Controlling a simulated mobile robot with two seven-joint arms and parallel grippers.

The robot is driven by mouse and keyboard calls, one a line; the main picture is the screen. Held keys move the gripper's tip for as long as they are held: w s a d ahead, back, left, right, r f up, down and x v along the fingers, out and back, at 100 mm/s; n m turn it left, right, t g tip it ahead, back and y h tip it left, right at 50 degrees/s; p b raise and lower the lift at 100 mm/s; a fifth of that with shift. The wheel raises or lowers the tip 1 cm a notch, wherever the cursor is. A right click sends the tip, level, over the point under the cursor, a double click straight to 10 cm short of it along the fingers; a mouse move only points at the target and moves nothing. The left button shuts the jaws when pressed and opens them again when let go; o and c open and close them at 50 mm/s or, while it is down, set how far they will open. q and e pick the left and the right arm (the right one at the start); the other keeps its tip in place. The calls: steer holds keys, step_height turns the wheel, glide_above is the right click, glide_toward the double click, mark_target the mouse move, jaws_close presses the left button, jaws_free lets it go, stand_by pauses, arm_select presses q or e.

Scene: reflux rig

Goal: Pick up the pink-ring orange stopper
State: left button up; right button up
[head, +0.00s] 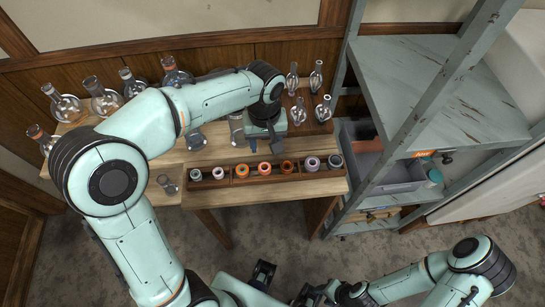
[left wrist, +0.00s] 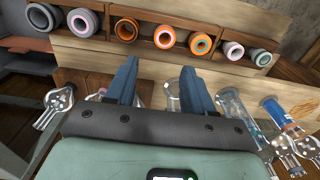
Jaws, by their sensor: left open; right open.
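The pink-ring orange stopper (head: 264,168) sits in the middle of a row of stoppers in a wooden rack (head: 228,182). In the left wrist view the stopper (left wrist: 164,37) shows its orange body and pinkish ring, beyond the fingertips. My left gripper (head: 267,146) is open and empty, just behind the rack near this stopper. Its two blue fingers also show in the left wrist view (left wrist: 158,76), apart with nothing between them. My right arm shows at the lower right of the head view, but I cannot make out its gripper.
An orange stopper (head: 241,170) and a darker orange one (head: 287,167) flank it closely. A purple-grey stopper (head: 312,163) stands further right. Glass flasks (head: 106,100) stand at the back left, and glassware (head: 316,78) at the back right. A shelf unit (head: 430,90) rises at the right.

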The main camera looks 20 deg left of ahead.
arm_select(q)
glide_above(265, 170)
step_height(265, 170, down, 7)
steer(key=shift+b, duration=0.4)
steer(key=shift+f, duration=3)
steer(key=c, duration=0.7)
